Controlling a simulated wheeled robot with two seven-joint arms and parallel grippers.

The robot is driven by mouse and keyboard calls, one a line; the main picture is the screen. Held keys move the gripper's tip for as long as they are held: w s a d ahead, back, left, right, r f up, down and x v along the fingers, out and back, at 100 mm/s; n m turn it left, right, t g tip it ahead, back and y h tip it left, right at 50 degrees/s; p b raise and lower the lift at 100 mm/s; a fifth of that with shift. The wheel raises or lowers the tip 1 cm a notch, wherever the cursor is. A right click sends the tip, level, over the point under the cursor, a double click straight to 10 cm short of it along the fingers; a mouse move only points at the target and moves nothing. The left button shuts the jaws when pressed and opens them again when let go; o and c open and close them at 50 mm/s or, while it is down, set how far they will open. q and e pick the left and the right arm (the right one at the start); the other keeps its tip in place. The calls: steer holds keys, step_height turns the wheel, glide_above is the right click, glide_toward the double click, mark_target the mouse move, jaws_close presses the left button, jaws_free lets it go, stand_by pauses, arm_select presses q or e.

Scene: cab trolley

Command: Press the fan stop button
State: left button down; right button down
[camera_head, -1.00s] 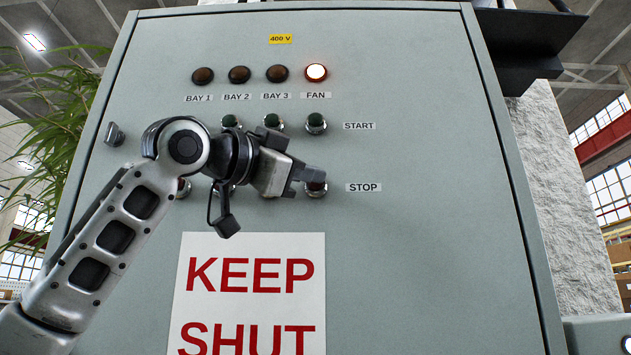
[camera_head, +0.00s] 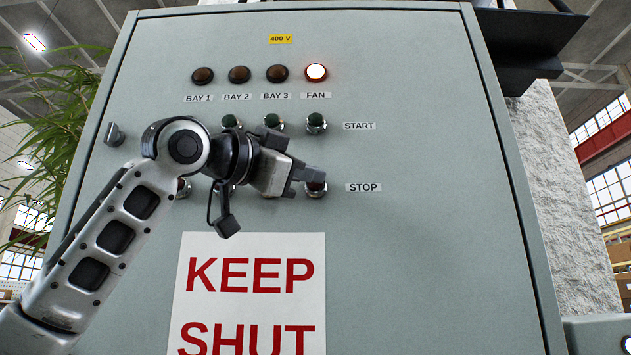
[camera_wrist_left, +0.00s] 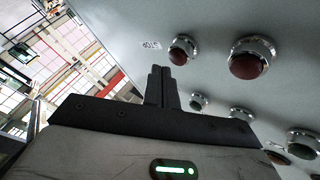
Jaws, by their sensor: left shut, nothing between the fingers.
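The fan stop button (camera_head: 316,190) is a dark red button in a metal ring, in the fan column beside the STOP label (camera_head: 363,188). My left gripper (camera_head: 316,174) is shut and empty. Its fingertips overlap the button's top edge in the head view. In the left wrist view, the shut fingers (camera_wrist_left: 162,78) point up just left of and below the fan stop button (camera_wrist_left: 180,52), which shows red. I cannot tell whether they touch it. The fan lamp (camera_head: 316,72) is lit. My right gripper is in neither view.
The green fan start button (camera_head: 316,122) sits just above my fingertips. My left wrist hides parts of the bay buttons. A red-lettered KEEP SHUT sign (camera_head: 250,255) is below on the grey cabinet door (camera_head: 430,260). The door's right side is clear.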

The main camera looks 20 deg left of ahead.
arm_select(q)
steer(key=shift+w, duration=0.1)
steer(key=shift+w+a, duration=0.1)
steer(key=shift+w, duration=0.25)
steer(key=shift+w+a, duration=0.15)
steer(key=shift+w, duration=0.25)
stand_by(0.7)
steer(key=shift+s, duration=0.15)
steer(key=shift+s+d, duration=0.25)
steer(key=shift+s, duration=0.4)
steer(key=s+b, duration=0.1)
steer(key=s, duration=0.1)
steer(key=s+d+b, duration=0.1)
steer(key=s, duration=0.1)
steer(key=shift+s+d, duration=0.2)
steer(key=shift+s, duration=0.2)
